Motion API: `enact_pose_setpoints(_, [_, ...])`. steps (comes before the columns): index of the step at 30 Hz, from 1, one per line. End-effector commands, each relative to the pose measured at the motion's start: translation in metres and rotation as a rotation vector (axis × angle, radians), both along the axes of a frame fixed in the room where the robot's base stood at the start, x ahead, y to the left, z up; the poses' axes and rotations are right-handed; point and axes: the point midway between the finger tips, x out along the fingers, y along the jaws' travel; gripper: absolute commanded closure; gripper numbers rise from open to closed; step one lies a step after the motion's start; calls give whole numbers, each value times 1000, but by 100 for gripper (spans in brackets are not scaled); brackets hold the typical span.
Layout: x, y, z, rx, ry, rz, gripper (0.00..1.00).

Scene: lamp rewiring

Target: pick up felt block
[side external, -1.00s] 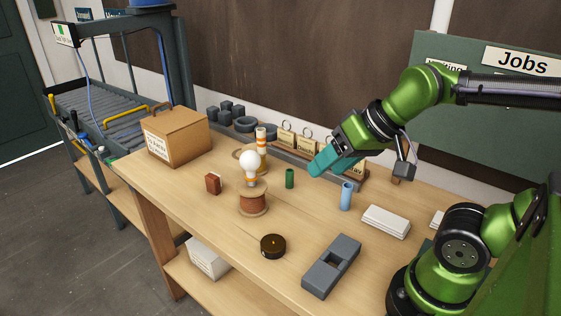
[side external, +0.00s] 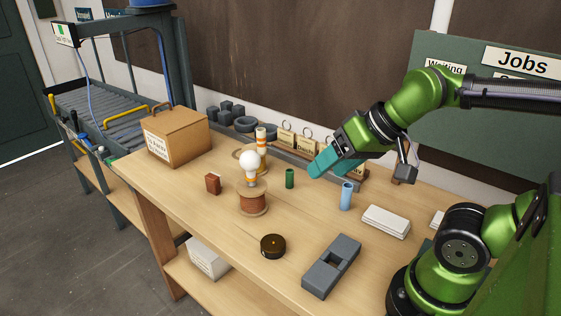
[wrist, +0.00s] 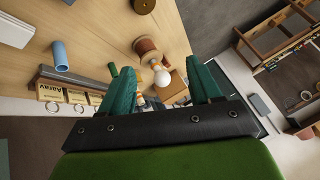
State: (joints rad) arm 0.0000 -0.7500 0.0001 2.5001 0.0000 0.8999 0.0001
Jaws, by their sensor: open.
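My gripper (side external: 319,167) is open and empty, with teal fingers, above the back of the wooden bench. In the wrist view, its two fingers (wrist: 158,65) stand apart. No label marks a felt block. A small reddish-brown block (side external: 213,184) stands on the bench left of the wire spool, well left of my gripper. A larger dark grey block (side external: 343,252) with a recess lies near the front edge. I cannot tell from the pictures which one is felt. The grey block is not seen in the wrist view.
A wire spool (side external: 253,202) with a white bulb (side external: 250,163) above it stands mid-bench. A green cylinder (side external: 289,178), a blue tube (side external: 346,195), a dark round roll (side external: 273,246) and a white stack (side external: 386,221) are spread around. A cardboard box (side external: 178,138) stands at the back left.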

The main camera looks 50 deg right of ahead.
Motion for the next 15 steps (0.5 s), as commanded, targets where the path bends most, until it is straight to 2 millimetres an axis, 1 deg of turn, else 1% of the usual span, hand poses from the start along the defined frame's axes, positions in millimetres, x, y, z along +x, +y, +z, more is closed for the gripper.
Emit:
enact_pose_setpoints(7, [1, 0, 0, 5, 3, -4, 37])
enact_pose_setpoints(9, [6, 0, 3, 40, 15, -33, 37])
enact_pose_setpoints(11, [15, 0, 8, 104, 41, -91, 37])
enact_pose_setpoints(14, [41, -3, 17, 276, 124, -270, 37])
enact_pose_setpoints(15, [56, -5, 21, 358, 166, -366, 37])
